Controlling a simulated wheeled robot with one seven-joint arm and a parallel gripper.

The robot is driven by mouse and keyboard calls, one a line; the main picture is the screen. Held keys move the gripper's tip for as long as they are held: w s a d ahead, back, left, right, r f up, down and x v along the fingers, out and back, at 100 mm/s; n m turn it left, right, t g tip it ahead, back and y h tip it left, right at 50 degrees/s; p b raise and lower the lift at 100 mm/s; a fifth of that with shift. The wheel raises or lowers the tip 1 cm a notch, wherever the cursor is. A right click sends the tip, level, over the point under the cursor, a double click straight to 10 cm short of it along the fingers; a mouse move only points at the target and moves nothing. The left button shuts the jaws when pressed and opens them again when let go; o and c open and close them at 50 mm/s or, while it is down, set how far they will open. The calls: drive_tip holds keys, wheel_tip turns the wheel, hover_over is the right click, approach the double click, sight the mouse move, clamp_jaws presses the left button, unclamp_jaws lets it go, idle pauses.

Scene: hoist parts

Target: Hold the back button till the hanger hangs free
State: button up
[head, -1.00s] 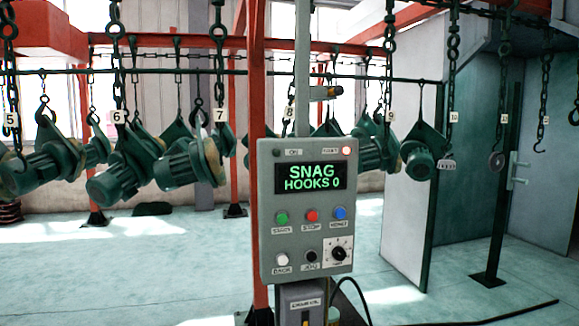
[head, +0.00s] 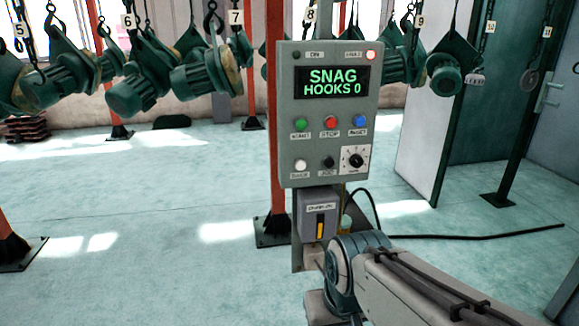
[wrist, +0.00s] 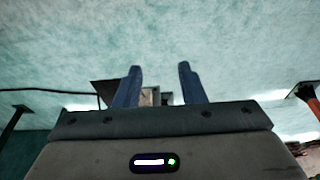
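The grey control box (head: 285,110) stands on a post in the middle of the head view. Its display (head: 331,89) reads "SNAG HOOKS 0", and a red lamp (head: 371,55) glows at its top right. The white back button (head: 300,165) is at the lower left of the box, with nothing touching it. Green motors, such as this one (head: 200,80), hang on numbered hooks behind; which hanger is snagged I cannot tell. My gripper (wrist: 158,82) shows in the wrist view with two blue fingers apart and nothing held. My arm is low in the head view, below the box.
Green, red and blue buttons (head: 330,123) and a black knob (head: 355,160) share the box. A smaller box with a yellow lever (head: 319,216) sits below it. A black cable (head: 480,236) lies on the floor.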

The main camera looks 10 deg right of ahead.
clamp_jaws()
idle(1.7)
